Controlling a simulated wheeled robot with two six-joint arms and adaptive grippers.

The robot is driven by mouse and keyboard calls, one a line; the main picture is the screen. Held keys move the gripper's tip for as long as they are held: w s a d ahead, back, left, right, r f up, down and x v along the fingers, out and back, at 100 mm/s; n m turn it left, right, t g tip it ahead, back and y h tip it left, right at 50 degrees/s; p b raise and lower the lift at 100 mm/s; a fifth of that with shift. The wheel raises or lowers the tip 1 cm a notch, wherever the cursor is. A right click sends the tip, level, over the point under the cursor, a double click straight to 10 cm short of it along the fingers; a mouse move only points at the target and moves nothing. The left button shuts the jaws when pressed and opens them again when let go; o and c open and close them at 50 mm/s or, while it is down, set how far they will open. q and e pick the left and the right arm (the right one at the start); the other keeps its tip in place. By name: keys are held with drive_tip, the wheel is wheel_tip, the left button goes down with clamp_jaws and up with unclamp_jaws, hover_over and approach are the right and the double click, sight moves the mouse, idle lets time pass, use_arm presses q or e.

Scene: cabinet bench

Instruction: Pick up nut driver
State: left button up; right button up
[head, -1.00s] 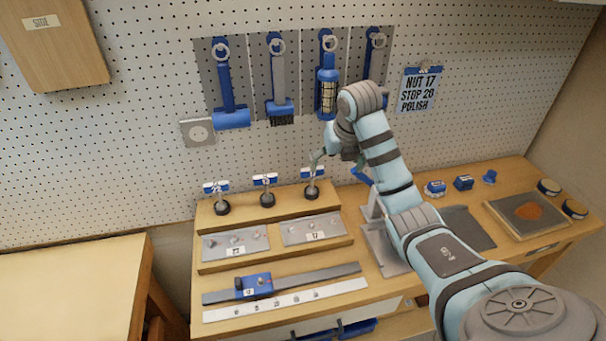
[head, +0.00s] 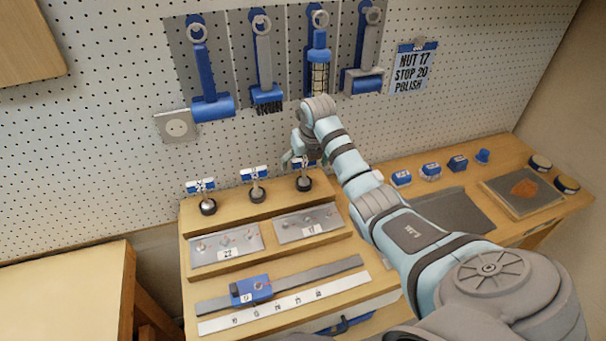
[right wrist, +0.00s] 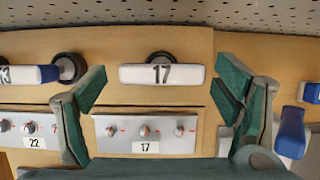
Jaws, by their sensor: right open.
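Three nut drivers with blue-and-white handles and dark round bases stand on the upper step of a wooden stand. The right one (head: 304,183) shows a label reading 17 in the right wrist view (right wrist: 161,75). The middle driver (head: 257,194) and the left driver (head: 207,205) stand apart from it. My right gripper (head: 302,162) is at the right driver, partly covering its top in the head view. In the right wrist view its green fingers are spread wide, with the 17 handle between them across the picture. My left gripper is out of view.
Grey plates marked 22 (head: 205,254) and 17 (head: 290,232) sit on the lower step. A ruler with a blue slider (head: 252,288) lies in front. Blue blocks (head: 401,178) and a tray (head: 500,197) are at right. Tools hang on the pegboard behind.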

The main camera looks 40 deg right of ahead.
drive_tip(key=shift+w+d+f, duration=0.15)
drive_tip(key=shift+w+f, duration=0.05)
drive_tip(key=shift+f, duration=0.35)
drive_tip(key=shift+s+r, duration=0.15)
drive_tip(key=shift+s, duration=0.05)
drive_tip(key=shift+c, duration=1)
drive_tip(key=c, duration=1.2)
drive_tip(key=shift+w+r, duration=0.1)
drive_tip(key=shift+r, duration=0.25)
drive_tip(key=v, duration=0.2)
drive_tip(key=shift+r, duration=0.4)
drive_tip(key=s+a, duration=0.2)
drive_tip(key=s, duration=0.3)
drive_tip(key=s+a, duration=0.1)
drive_tip(key=s, duration=0.5)
drive_tip(key=s+a, duration=0.2)
drive_tip(key=s, duration=0.3)
drive_tip(key=shift+s+a, duration=0.2)
drive_tip(key=shift+a, duration=0.2)
